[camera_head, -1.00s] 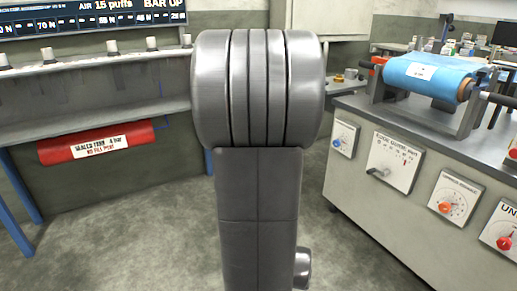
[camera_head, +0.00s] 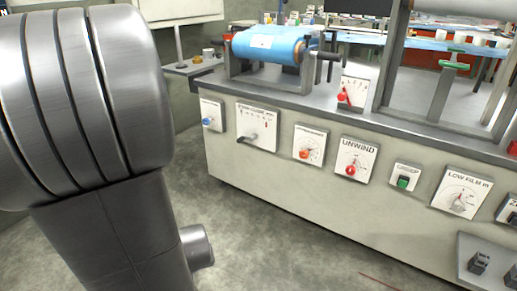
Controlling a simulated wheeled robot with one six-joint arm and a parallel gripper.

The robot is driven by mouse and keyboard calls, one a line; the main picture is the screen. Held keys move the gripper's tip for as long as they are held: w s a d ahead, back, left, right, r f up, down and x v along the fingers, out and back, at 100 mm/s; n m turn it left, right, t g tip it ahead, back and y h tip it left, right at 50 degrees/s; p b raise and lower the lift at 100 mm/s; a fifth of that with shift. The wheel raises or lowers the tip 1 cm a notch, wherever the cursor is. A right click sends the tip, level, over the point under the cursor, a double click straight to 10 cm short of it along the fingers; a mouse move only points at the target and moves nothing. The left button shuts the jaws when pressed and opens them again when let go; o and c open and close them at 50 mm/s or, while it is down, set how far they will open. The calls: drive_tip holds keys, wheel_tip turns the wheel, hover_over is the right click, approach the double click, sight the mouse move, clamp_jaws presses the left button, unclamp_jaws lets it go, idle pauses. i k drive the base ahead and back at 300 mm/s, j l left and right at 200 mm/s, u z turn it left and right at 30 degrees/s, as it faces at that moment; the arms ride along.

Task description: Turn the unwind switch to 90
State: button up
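The unwind switch is a red knob (camera_head: 350,170) on a white square panel (camera_head: 357,158) labelled UNWIND. The panel is on the front face of the grey machine cabinet, right of centre in the head view. The knob's pointer and scale marks are too small to read surely. My arm fills the left of the view, well apart from the switch. My gripper is not in view.
An orange knob panel (camera_head: 310,145) is left of the switch, and a green button panel (camera_head: 404,178) is right of it. A blue film roll (camera_head: 268,46) sits on the cabinet top (camera_head: 345,110). The floor (camera_head: 270,245) before the cabinet is clear.

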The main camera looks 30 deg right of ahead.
sight(351, 170)
drive_tip(key=k+l+z, duration=0.1)
drive_tip(key=l+z, duration=0.6)
drive_tip(key=z, duration=0.2)
drive_tip(key=l+z, duration=0.45)
drive_tip(key=j, duration=0.1)
